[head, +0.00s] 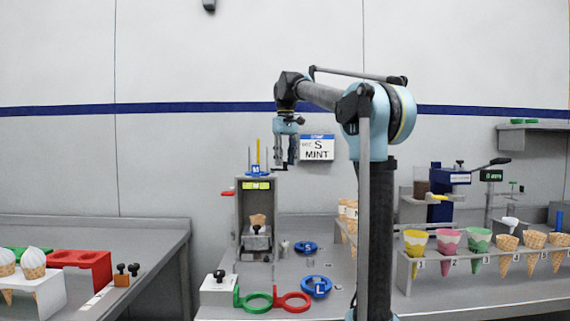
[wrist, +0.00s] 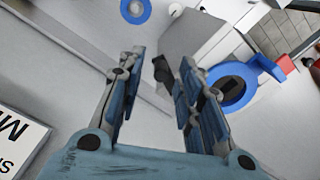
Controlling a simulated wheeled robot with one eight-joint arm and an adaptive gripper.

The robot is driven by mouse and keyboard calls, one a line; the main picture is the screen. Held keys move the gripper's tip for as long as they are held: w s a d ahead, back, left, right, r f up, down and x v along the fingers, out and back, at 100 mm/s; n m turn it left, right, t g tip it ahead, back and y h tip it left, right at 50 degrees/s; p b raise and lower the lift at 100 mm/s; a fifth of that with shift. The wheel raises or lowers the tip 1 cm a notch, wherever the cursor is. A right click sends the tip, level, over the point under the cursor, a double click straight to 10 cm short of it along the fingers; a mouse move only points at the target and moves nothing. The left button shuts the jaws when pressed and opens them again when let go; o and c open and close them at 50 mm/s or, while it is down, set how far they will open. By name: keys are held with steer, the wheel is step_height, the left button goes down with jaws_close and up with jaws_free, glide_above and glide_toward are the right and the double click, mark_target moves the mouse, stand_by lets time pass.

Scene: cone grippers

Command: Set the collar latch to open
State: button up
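My gripper (head: 285,155) hangs above and slightly right of a grey machine (head: 240,225) in the head view. In the wrist view its two blue-grey fingers (wrist: 157,90) are apart with nothing held between them. A blue collar marked M (head: 258,171) sits on top of the machine, with a yellow post rising from it; a blue ring (wrist: 229,100) shows beside the right finger in the wrist view. A red lever (head: 228,192) sticks out at the machine's upper left. A cone (head: 258,220) stands inside the machine. I cannot tell which part is the collar latch.
Blue collars marked S (head: 306,248) and L (head: 316,287) lie on the counter, near green (head: 253,301) and red (head: 292,301) rings. A sign reading S MINT (head: 317,149) is on the wall behind my gripper. A cone rack (head: 480,265) stands at right.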

steer(key=shift+f, duration=0.4)
jaws_close()
steer(key=shift+s+a+m, duration=0.15)
steer(key=shift+s+m, duration=0.05)
steer(key=shift+m, duration=0.3)
jaws_free()
